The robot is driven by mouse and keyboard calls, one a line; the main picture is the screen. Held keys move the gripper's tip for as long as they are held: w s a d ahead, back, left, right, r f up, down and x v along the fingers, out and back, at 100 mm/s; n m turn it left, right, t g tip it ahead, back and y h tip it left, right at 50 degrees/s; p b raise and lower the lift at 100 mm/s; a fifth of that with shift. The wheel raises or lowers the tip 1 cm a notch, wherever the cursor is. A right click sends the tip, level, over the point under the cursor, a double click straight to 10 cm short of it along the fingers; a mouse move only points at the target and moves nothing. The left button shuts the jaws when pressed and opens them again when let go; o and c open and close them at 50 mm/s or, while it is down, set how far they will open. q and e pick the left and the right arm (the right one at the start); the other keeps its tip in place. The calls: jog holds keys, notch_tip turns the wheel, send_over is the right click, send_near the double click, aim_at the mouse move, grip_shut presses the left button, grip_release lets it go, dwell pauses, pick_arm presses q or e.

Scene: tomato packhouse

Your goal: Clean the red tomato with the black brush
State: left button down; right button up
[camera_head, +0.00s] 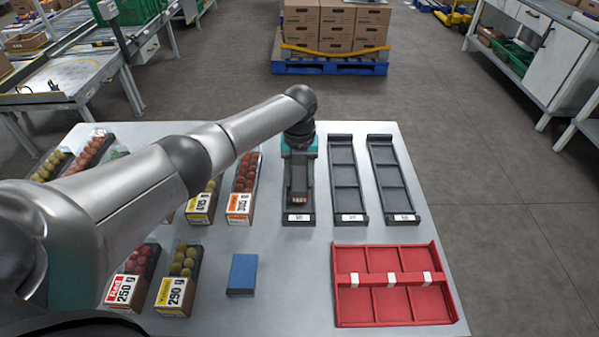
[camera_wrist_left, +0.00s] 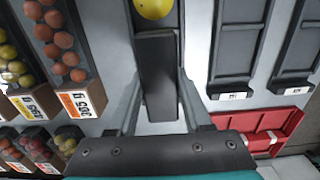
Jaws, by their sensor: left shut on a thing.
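My left gripper (camera_head: 299,165) is over the leftmost black tray (camera_head: 299,219), and its fingers are closed on a dark, long block (camera_wrist_left: 158,75) that looks like the black brush. The block lies lengthwise between the fingers in the left wrist view. A round yellow tomato (camera_wrist_left: 153,8) shows just beyond its far end; in the head view my gripper hides that spot. I cannot make out a loose red tomato; red ones show inside a clear-topped pack (camera_head: 245,172). My right gripper is in neither view.
Two more black trays (camera_head: 363,218) (camera_head: 405,217) stand to the right. A red divided tray (camera_head: 437,316) is at the front right. A blue block (camera_head: 242,274) lies at the front middle. Several tomato packs (camera_head: 174,296) fill the left side. The table (camera_head: 290,300) is bare around the blue block.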

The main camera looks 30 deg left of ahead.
pick_arm(q)
jog(key=shift+f+b, duration=0.3)
jog(key=shift+f, duration=0.1)
dwell(0.8)
jog(key=shift+w+a+b, duration=0.25)
jog(key=shift+w+b, duration=0.25)
jog(key=shift+b, duration=0.4)
jog(key=shift+w+a+b, duration=0.2)
jog(key=shift+w+b, duration=0.25)
jog(key=shift+b, duration=0.4)
jog(key=shift+s+d+p, duration=0.15)
jog(key=shift+s+p, duration=0.2)
jog(key=shift+p, duration=0.55)
jog(key=shift+s+d+p, duration=0.4)
jog(key=shift+s+p, duration=0.45)
jog(key=shift+p, duration=0.5)
jog(key=shift+s+d+p, duration=0.4)
jog(key=shift+s+p, duration=0.4)
jog(key=shift+p, duration=0.5)
